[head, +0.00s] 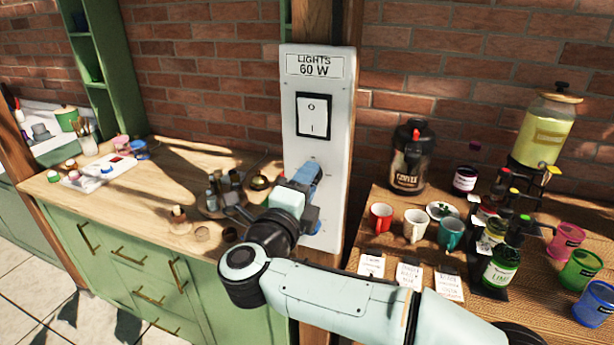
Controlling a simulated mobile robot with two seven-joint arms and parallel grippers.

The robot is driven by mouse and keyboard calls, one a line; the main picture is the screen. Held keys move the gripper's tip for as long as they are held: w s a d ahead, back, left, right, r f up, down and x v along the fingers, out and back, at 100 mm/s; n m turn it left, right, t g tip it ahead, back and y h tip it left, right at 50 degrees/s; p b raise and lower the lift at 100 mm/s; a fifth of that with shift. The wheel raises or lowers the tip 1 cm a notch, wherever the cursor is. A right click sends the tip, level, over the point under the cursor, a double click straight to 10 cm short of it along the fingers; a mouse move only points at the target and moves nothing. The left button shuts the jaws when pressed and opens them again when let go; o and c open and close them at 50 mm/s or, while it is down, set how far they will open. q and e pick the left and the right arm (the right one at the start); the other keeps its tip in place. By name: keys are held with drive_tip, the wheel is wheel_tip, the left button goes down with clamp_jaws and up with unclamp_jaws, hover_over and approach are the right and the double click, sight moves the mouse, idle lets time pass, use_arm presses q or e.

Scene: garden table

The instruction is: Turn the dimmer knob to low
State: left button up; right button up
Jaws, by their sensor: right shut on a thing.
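A white light panel (337,140) is fixed to a wooden post and is labelled "LIGHTS 60 W". A black-framed rocker switch (312,116) sits in its upper half. My right gripper (309,187) is at the panel's lower half, shut on the dimmer knob. The gripper hides the knob, so I cannot see which way it points. My right arm comes in from the lower right. My left gripper is not in view.
On the right, a wooden table holds a black coffee flask (411,157), a drink dispenser (544,130), a red mug (381,217), a white mug (416,225), bottles and coloured cups. On the left, a green cabinet's wooden counter (120,205) holds small jars and a tray.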

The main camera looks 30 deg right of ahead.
drive_tip(key=n+p, duration=0.2)
drive_tip(key=n, duration=0.2)
drive_tip(key=shift+n+t, duration=0.3)
drive_tip(key=shift+n, duration=0.1)
drive_tip(key=shift+p, duration=0.3)
drive_tip(key=o, duration=1.1)
drive_tip(key=shift+c, duration=0.2)
drive_tip(key=r+b+v, duration=0.1)
drive_tip(key=v, duration=1.2)
drive_tip(key=shift+s+f+b, duration=0.25)
drive_tip(key=shift+f+b, duration=0.05)
drive_tip(key=shift+b, duration=0.05)
drive_tip(key=shift+a, duration=0.1)
